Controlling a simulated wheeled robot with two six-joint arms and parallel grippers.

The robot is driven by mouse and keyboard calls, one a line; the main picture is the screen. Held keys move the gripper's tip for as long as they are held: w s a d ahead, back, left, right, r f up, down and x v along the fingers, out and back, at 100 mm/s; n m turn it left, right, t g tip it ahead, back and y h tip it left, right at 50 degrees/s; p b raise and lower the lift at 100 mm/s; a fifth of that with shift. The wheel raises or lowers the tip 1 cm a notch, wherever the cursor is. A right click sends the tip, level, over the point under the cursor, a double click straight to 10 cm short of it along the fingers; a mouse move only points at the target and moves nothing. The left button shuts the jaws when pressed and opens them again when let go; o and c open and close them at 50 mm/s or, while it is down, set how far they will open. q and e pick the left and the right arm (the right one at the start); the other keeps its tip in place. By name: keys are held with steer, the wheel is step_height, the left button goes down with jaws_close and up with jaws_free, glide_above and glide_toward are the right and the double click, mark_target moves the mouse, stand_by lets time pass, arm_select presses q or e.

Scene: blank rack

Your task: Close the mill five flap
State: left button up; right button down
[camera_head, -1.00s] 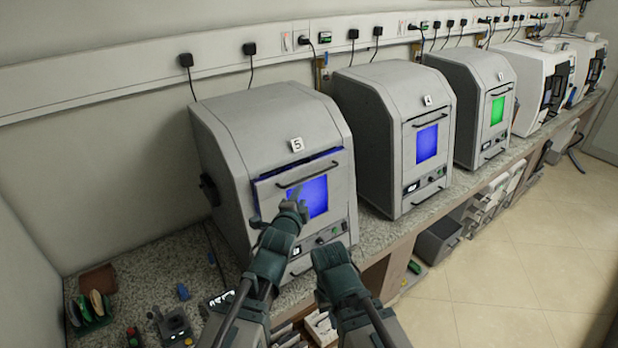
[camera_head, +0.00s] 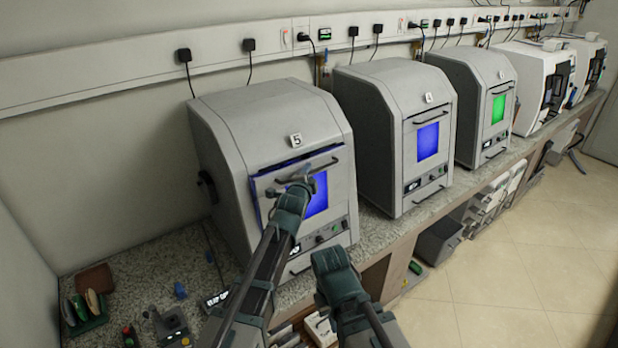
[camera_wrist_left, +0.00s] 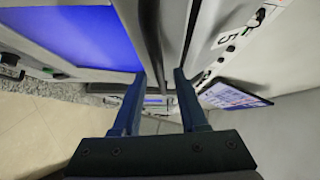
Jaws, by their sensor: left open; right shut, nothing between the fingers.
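Mill five (camera_head: 265,120) is the grey box-shaped machine marked 5, nearest in the head view. Its flap (camera_head: 266,186) has a blue-lit window and a dark bar handle (camera_head: 325,165). The flap stands slightly ajar, with a blue-lit gap along its top edge. My left gripper (camera_head: 303,184) is in front of the flap at the handle, covering part of both. In the left wrist view the left fingers (camera_wrist_left: 161,85) are apart, with the flap's edge and handle area just beyond them; contact is unclear. My right gripper (camera_head: 330,260) is shut and empty, low in front of the bench.
Mill four (camera_head: 390,100) stands to the right, with a green-lit mill (camera_head: 470,75) and white machines beyond. A rack of coloured discs (camera_head: 85,312) and small devices lie on the bench at lower left.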

arm_select(q)
steer(key=shift+w, duration=0.2)
jaws_close()
stand_by(1.3)
